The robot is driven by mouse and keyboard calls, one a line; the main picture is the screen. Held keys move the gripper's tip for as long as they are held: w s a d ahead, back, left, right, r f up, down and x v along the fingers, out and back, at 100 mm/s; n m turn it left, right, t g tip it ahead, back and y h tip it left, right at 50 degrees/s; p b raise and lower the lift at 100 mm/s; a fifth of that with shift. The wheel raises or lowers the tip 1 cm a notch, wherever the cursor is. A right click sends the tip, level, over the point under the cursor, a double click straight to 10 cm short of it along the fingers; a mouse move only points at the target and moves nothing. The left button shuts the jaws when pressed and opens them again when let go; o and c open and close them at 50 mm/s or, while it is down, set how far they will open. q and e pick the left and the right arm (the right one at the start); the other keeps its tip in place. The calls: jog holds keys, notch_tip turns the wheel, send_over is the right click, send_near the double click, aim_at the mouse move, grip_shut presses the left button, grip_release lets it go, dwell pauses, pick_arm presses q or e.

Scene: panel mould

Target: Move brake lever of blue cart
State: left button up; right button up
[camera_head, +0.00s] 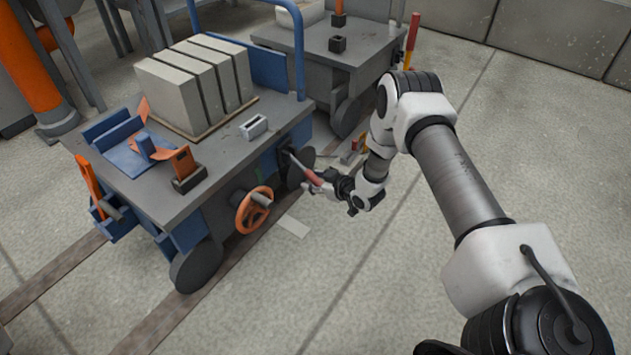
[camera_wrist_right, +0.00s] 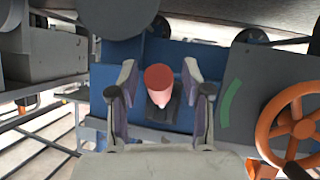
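The blue cart (camera_head: 170,190) stands on floor rails at the left of the head view, with a grey top. Its brake lever (camera_head: 301,166) sticks out from the side and has a red grip, which also shows end-on in the right wrist view (camera_wrist_right: 158,80). My right gripper (camera_head: 325,184) is at the lever's red end. In the right wrist view its two fingers stand apart, one on each side of the red grip, with a gap on both sides. A green arc mark (camera_wrist_right: 229,103) is on the plate right of the lever. My left gripper is not in view.
An orange handwheel (camera_head: 253,210) is on the cart's side, near the lever. Grey blocks (camera_head: 195,85) stand on the cart's top. A second cart (camera_head: 330,45) stands behind. The floor at the right (camera_head: 540,170) is clear.

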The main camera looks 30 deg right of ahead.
jog(key=shift+s, duration=0.1)
jog(key=v, duration=1.2)
